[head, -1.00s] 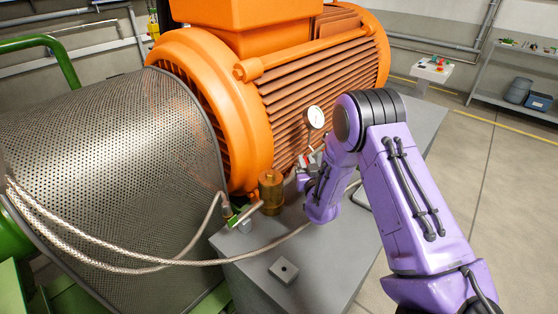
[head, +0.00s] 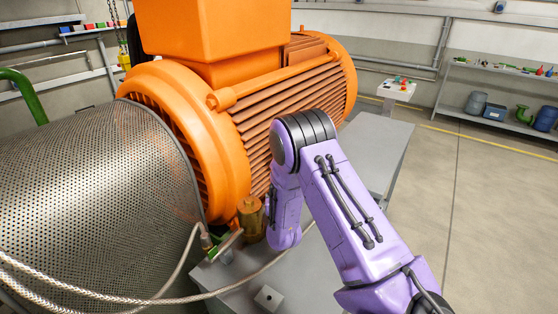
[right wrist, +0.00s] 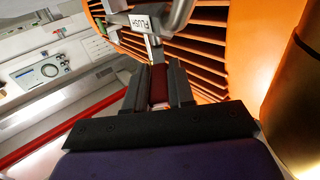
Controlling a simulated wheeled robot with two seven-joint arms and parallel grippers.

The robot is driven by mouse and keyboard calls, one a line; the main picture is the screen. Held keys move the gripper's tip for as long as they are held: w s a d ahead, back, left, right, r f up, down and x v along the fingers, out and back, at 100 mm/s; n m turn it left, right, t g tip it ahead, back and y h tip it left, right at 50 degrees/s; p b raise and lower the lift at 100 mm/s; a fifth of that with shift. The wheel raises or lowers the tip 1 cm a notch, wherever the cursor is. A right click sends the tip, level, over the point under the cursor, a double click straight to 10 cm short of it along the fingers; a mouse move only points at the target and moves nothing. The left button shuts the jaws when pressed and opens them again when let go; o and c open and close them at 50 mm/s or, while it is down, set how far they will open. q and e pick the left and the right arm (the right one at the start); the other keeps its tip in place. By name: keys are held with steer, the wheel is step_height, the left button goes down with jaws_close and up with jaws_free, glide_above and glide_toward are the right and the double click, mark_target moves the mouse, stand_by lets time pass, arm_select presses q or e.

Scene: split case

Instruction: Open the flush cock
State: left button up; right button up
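In the right wrist view, a white tag reading FLUSH (right wrist: 146,22) hangs on the grey metal pipework of the flush cock (right wrist: 172,20). Below it, the cock's dark red lever (right wrist: 158,84) lies between the two fingers of my right gripper (right wrist: 158,90). The fingers close on both sides of the lever, with no clear gap. In the head view, my right arm hides the flush cock and the gripper beside the orange motor. My left gripper is not in view.
The orange motor (head: 250,105) with ribbed side stands just behind my right arm. A brass cylinder (head: 251,218) and a braided hose (head: 180,298) are to the left; the brass also fills the right wrist view's right edge. Open floor (head: 480,200) lies right.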

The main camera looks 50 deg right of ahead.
steer(key=o, duration=0.3)
steer(key=shift+s+a+f, duration=0.1)
steer(key=shift+s+a, duration=0.1)
steer(key=shift+a, duration=0.05)
steer(key=b+v, duration=0.2)
steer(key=v, duration=0.8)
steer(key=shift+b, duration=0.35)
